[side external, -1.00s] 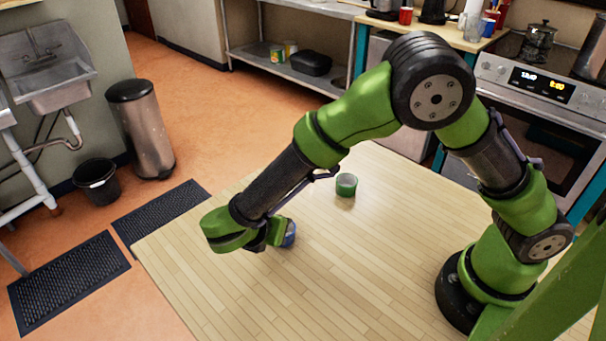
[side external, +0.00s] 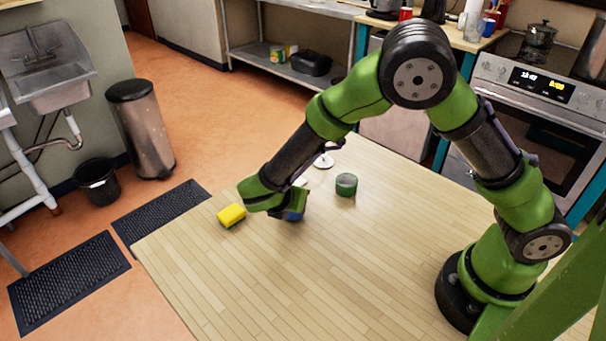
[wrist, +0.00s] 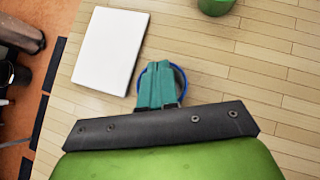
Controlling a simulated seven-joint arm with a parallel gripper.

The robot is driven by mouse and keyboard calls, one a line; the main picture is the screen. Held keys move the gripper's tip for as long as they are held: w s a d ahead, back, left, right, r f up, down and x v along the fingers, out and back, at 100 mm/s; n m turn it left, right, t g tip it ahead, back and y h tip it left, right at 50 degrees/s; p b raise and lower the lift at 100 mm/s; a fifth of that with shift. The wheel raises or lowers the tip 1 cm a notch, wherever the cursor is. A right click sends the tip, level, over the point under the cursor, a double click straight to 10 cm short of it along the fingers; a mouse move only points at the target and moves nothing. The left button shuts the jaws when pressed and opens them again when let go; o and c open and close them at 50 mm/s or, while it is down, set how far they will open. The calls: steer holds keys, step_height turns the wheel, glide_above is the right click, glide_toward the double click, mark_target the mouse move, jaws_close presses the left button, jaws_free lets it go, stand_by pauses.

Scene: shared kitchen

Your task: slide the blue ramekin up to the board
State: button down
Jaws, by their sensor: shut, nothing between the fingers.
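The blue ramekin (side external: 295,215) stands on the wooden table under my gripper (side external: 288,209), which partly hides it. In the wrist view its blue rim (wrist: 182,80) curves out on both sides of my gripper's shut teal fingers (wrist: 158,70). The fingers overlap the ramekin's opening; I cannot tell how deep they reach or whether they touch its wall. The white board (wrist: 110,49) lies just left of the ramekin in the wrist view, with a narrow gap seeming to show between them. In the side view only a sliver of the board (side external: 300,181) shows behind my arm.
A green ramekin (side external: 346,185) stands to the right of the blue one; it also shows in the wrist view (wrist: 215,5). A yellow sponge (side external: 231,215) lies left, near the table edge. The front tabletop (side external: 330,280) is clear.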

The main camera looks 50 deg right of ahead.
steer(key=d, duration=0.1)
steer(key=w+d, duration=0.1)
steer(key=d, duration=0.1)
steer(key=shift+w+d, duration=0.15)
